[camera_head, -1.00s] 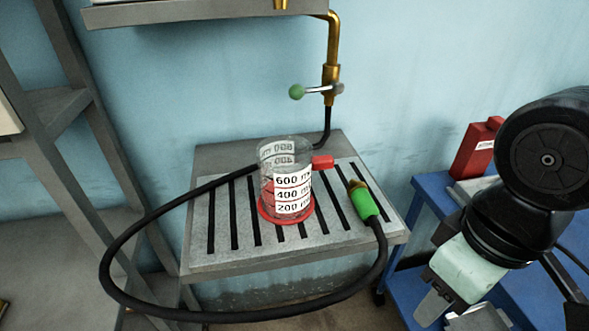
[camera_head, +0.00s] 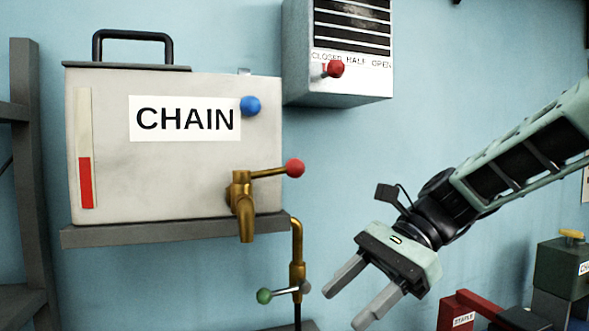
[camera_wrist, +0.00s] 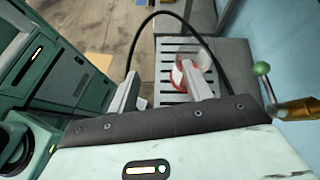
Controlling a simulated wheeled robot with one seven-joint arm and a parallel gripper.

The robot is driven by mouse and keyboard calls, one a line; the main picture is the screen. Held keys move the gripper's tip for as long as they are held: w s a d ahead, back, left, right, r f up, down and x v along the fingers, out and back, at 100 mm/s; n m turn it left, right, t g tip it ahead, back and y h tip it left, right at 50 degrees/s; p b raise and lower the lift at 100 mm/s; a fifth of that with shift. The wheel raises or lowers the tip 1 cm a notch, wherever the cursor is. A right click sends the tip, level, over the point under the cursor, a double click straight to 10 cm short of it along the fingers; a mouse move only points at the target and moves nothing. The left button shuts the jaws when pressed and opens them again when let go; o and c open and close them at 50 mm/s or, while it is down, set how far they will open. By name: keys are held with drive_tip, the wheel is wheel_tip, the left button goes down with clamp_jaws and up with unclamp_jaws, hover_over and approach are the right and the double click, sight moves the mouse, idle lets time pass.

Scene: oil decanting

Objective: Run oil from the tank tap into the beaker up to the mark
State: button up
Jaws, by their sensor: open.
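The grey tank (camera_head: 100,120) labelled CHAIN sits on a shelf. Its gauge shows red in the lower part. Its brass tap (camera_head: 243,200) points down, with a red-balled lever (camera_head: 293,168) reaching right. My gripper (camera_head: 341,308) is open and empty, right of the tap and lower, apart from it. In the wrist view my gripper (camera_wrist: 160,72) shows both fingers spread. The clear beaker (camera_wrist: 204,60) with red parts stands on the slotted stand beyond the right finger, which partly hides it. Its marks and contents cannot be read there.
A brass pipe (camera_head: 297,245) with a green-knobbed valve lever (camera_head: 264,296) hangs below the shelf (camera_head: 160,235). A vent box (camera_head: 335,85) with a red knob is above right. A black hose (camera_wrist: 136,45) loops by the slotted stand (camera_wrist: 172,45). A red container (camera_head: 452,312) and green box (camera_head: 562,268) stand lower right.

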drive_tip(key=w+d+r+m+y, duration=0.3)
drive_tip(key=w+r, duration=0.3)
drive_tip(key=r, duration=0.1)
drive_tip(key=m+t+y+p, duration=0.1)
drive_tip(key=m+t+y, duration=0.1)
drive_tip(key=m+y, duration=0.2)
approach(295, 169)
drive_tip(key=a+p, duration=0.2)
drive_tip(key=a, duration=0.1)
drive_tip(key=a+p, duration=0.2)
drive_tip(key=a, duration=0.1)
drive_tip(key=a+p, duration=0.2)
drive_tip(key=shift+w+a+f, duration=0.15)
drive_tip(key=shift+w+a, duration=0.1)
drive_tip(key=shift+a, duration=0.15)
drive_tip(key=shift+s+a+f, duration=0.1)
drive_tip(key=shift+a, duration=0.5)
clamp_jaws()
